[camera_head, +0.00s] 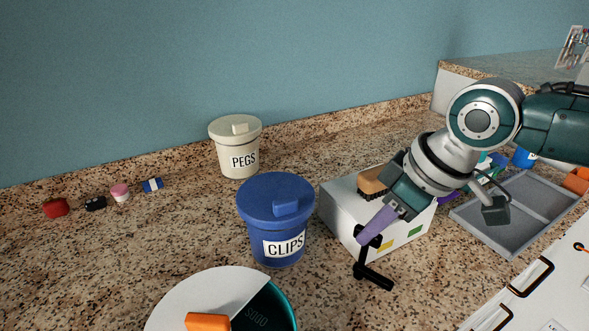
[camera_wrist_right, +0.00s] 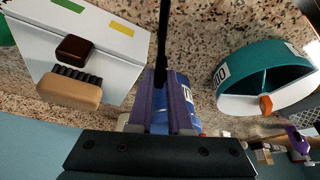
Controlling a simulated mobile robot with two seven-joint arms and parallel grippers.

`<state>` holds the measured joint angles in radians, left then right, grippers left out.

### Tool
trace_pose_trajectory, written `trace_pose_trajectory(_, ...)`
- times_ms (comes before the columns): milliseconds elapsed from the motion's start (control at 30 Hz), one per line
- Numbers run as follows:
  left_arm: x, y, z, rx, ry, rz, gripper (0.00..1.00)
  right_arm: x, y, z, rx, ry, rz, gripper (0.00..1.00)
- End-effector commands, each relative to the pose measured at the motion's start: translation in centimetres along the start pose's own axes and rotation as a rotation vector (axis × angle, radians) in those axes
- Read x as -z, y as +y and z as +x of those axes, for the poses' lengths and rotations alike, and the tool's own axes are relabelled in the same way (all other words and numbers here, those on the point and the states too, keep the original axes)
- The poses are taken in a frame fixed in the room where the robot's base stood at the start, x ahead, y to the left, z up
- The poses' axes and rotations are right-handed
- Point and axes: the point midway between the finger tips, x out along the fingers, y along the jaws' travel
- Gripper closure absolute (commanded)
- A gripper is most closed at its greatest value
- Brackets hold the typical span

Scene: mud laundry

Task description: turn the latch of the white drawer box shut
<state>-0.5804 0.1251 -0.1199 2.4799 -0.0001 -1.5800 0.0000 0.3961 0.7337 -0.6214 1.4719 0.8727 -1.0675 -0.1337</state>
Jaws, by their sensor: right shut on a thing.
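The white drawer box (camera_head: 338,213) stands right of centre in the head view, with yellow and green marks on its front. It also shows at upper left in the wrist view (camera_wrist_right: 122,58). In the wrist view the black latch bar (camera_wrist_right: 163,35) runs out from between the fingers. Whether the drawer is fully in cannot be told. My left gripper is not in view.
A blue CLIPS bin (camera_head: 273,225) stands close left of the box, with a cream PEGS bin (camera_head: 238,150) behind. A teal round bin (camera_head: 280,305) is in front. A brush (camera_head: 372,181) lies on the box. A grey tray (camera_head: 530,215) is at right.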

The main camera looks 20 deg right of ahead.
Motion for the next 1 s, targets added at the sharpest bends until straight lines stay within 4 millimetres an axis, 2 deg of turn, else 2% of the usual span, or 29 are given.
trace_pose_trajectory(367, -0.7, 0.3, 2.3, -0.007, 0.002, -0.008, 1.0, -0.1, 0.3, 0.4, 0.135, 0.001, -0.327, 1.0)
trace_pose_trajectory(1000, -2.4, 0.4, 7.7, -0.004, 0.002, -0.005, 1.0, 0.2, 0.5, 0.5, 0.357, 0.001, -0.865, 1.0)
